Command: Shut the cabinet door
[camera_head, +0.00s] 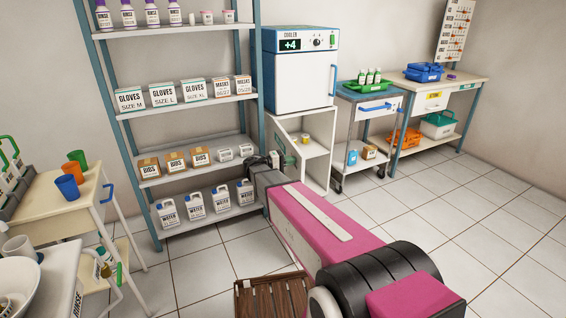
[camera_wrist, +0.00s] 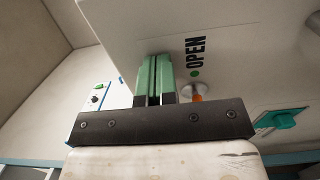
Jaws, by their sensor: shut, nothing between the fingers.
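A white panel (camera_wrist: 245,50) fills the upper right of the wrist view. It bears the word OPEN, a green dot and a round metal knob (camera_wrist: 193,89) with an orange part. I cannot tell for certain that it is the cabinet door. My gripper (camera_wrist: 155,62) is shut and empty, its green fingers together in front of the panel; whether they touch it is unclear. In the head view a white cabinet (camera_head: 318,151) under the cooler stands open-fronted, its shelves showing. My arm reaches toward its left side, and the gripper's fingers are hard to make out there.
The cooler (camera_head: 302,82) sits above the cabinet, its door shut. A stocked shelf rack (camera_head: 190,95) stands close on the left of my arm. A small cart (camera_head: 372,93) and a table (camera_head: 436,97) stand to the right. The tiled floor (camera_head: 455,190) at right is clear.

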